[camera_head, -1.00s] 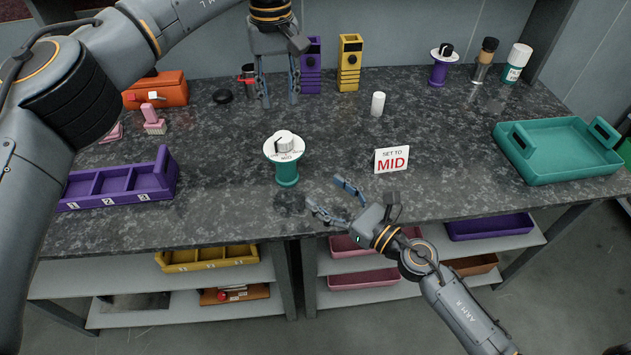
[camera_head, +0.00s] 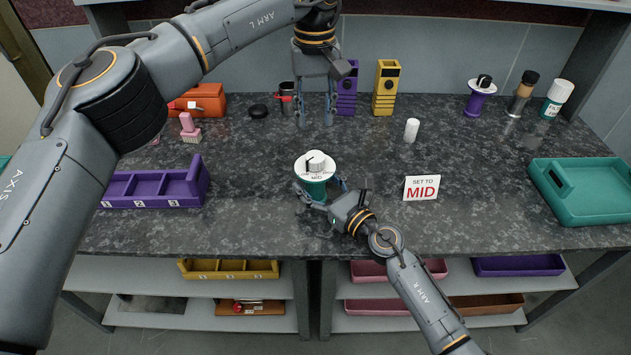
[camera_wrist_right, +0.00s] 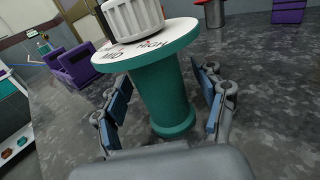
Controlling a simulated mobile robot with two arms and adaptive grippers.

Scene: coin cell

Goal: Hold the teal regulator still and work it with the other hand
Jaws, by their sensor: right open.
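The teal regulator (camera_head: 316,188) stands upright on the dark counter, with a white dial plate and a white ribbed knob (camera_head: 316,163) on top. MID is printed at the dial's near side; I cannot clearly tell the knob's setting. My right gripper (camera_head: 321,191) is open, with its fingers on either side of the teal stem. The right wrist view shows the stem (camera_wrist_right: 163,92) between the finger pads, with gaps on both sides. My left gripper (camera_head: 316,112) is open and empty, pointing down above the counter behind the regulator.
A purple compartment tray (camera_head: 150,195) is at left and a teal tray (camera_head: 590,205) at right. A white cylinder (camera_head: 411,130), yellow box (camera_head: 386,88), purple box (camera_head: 346,90) and purple regulator (camera_head: 476,103) stand farther back. Counter beside the regulator is clear.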

